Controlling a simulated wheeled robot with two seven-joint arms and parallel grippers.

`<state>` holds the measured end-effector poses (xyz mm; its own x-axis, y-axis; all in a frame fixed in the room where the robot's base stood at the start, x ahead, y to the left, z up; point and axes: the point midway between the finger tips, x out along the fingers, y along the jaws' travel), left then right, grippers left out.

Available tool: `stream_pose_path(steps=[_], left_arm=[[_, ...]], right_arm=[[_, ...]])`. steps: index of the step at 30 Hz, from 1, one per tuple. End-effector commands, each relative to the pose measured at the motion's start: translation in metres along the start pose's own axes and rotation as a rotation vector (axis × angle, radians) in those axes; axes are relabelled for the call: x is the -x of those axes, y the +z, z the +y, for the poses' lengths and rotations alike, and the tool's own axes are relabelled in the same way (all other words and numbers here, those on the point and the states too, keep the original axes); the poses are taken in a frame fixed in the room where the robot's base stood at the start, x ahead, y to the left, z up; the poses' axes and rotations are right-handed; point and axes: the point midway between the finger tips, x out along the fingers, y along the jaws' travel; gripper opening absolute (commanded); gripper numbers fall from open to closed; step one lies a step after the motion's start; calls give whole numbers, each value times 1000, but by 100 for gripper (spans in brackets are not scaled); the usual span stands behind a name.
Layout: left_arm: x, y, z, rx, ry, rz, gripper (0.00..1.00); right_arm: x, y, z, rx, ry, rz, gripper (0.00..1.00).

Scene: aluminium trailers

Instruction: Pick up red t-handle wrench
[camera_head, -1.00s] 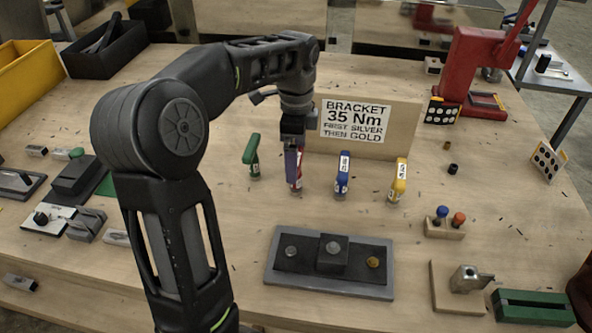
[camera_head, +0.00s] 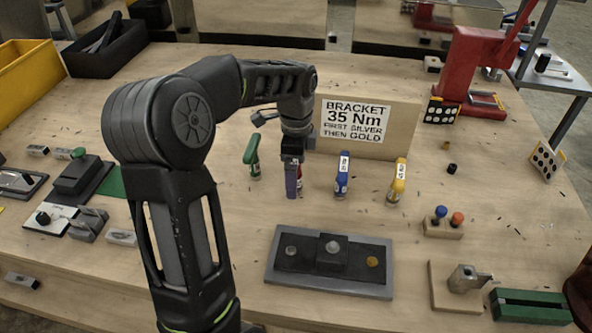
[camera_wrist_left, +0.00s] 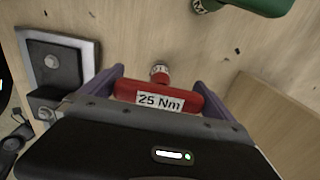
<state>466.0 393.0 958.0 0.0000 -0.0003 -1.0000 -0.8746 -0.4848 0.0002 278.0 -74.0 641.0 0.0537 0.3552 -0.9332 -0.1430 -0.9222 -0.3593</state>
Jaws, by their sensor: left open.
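The red t-handle wrench (camera_wrist_left: 183,92), with a white "25 Nm" label, stands upright on the table in the left wrist view. My left gripper (camera_wrist_left: 158,90) is open, with its purple fingers on either side of the red handle. In the head view my left gripper (camera_head: 292,178) points down in the row of wrenches and hides most of the red one. A green wrench (camera_head: 252,155) stands to its left. A blue wrench (camera_head: 342,175) and a yellow wrench (camera_head: 398,181) stand to its right. My right gripper is not seen.
A sign block (camera_head: 400,128) reading "BRACKET 35 Nm first silver then gold" stands close behind the wrenches. A grey bracket plate (camera_head: 281,273) with bolts lies in front. A red press (camera_head: 466,70) stands at the back right. The table between the sign and the right-hand blocks is mostly clear.

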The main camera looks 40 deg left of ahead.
Motion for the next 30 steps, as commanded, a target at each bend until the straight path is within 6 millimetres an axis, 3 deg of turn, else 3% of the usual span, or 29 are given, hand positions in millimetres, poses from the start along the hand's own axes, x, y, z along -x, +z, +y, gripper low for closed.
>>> stream_pose_path(steps=[4,30], left_arm=[[0,0,0,0,0,0,100],[0,0,0,0,0,0,29]], right_arm=[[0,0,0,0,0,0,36],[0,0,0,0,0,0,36]])
